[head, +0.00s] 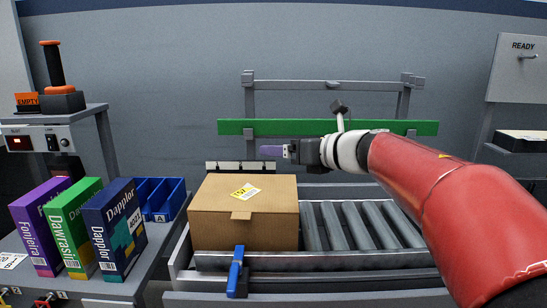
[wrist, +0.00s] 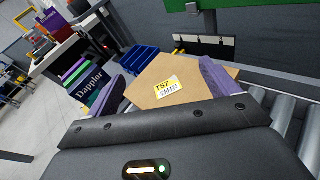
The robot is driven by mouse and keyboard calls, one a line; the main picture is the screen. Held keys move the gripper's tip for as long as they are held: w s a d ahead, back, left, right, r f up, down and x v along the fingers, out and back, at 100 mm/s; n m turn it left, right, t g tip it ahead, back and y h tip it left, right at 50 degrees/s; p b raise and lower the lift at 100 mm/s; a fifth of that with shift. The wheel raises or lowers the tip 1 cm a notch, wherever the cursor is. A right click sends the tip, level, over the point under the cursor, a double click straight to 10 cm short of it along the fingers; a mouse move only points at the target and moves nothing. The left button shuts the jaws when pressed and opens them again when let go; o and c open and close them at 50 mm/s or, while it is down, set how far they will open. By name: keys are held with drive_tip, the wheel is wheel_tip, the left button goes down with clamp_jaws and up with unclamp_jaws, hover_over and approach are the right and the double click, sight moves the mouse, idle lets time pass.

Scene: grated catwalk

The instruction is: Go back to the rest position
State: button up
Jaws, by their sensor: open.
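My gripper (head: 280,151) is at the end of my red arm, above and behind the cardboard box in the head view. It points left, and its purple finger pads show. In the wrist view the two purple fingers of my gripper (wrist: 160,88) stand wide apart with nothing between them. The closed cardboard box (head: 243,222) sits on the roller conveyor with a yellow label on top. The box (wrist: 150,95) also shows beyond the fingers in the wrist view, its label reading T57.
Purple, green and dark blue product boxes (head: 119,230) stand on the left bench beside blue bins (head: 160,198). A blue clamp (head: 236,270) is at the conveyor's front edge. A green rail (head: 232,127) runs behind. The conveyor rollers (head: 360,225) right of the box are bare.

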drive_tip(key=s+d+m+t+h, duration=0.35)
drive_tip(key=d+m+h, duration=0.25)
drive_tip(key=m, duration=0.6)
drive_tip(key=s+d+m+t+h, duration=0.2)
drive_tip(key=s+d+m+h, duration=0.3)
drive_tip(key=m, duration=0.7)
drive_tip(key=s+a+f+m+g, duration=0.1)
drive_tip(key=s+f+m+g, duration=1)
drive_tip(key=s+f+m, duration=0.7)
drive_tip(key=s+f, duration=0.3)
drive_tip(key=s, duration=0.1)
drive_tip(key=shift+m+p, duration=0.3)
drive_tip(key=shift+p, duration=0.1)
